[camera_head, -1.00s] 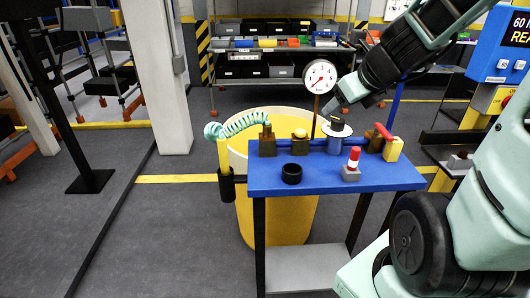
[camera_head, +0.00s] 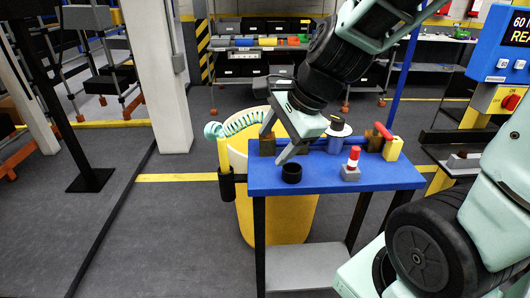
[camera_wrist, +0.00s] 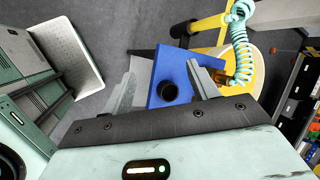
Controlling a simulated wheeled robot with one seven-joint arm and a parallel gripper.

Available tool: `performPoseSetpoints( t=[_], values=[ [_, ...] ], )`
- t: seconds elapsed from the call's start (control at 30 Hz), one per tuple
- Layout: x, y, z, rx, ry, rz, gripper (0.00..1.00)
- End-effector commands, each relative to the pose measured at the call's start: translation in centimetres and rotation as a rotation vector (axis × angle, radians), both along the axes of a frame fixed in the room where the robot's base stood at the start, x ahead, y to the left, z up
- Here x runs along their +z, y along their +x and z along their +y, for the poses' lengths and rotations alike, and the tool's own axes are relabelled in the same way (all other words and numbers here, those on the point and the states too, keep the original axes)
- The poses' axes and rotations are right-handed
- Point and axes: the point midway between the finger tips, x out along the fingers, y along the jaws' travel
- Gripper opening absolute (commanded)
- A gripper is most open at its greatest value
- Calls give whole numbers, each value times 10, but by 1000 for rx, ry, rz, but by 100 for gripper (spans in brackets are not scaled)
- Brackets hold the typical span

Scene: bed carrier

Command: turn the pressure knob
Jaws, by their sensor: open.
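A black-topped knob with a white disc (camera_head: 338,129) stands on a blue cylinder on the blue bench (camera_head: 330,179), right of my gripper. It looks like the pressure knob, but no label is readable. My gripper (camera_head: 273,146) is open and empty, pointing down over the bench's left part, apart from that knob. In the wrist view, my gripper's fingers (camera_wrist: 162,70) are spread, with the bench (camera_wrist: 172,70) and a black ring-shaped cup (camera_wrist: 168,91) between them. My arm hides the gauge and the yellow-topped fitting in the head view.
A red-and-white button (camera_head: 353,158) on a grey block and a red lever (camera_head: 383,131) stand right of the knob. A coiled teal hose (camera_head: 240,124) hangs at the bench's left. A yellow bin (camera_head: 245,212) stands behind.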

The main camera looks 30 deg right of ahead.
Motion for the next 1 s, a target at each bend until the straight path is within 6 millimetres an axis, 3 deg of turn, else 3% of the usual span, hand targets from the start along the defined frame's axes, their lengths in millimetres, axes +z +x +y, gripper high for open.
performPoseSetpoints(
  t=[0.1,0.33,1.0],
  values=[
    [-4,-7,18,152,-47,9,59],
    [-8,-15,36,321,-100,13,59],
    [-10,-18,41,371,-116,14,59]
  ],
)
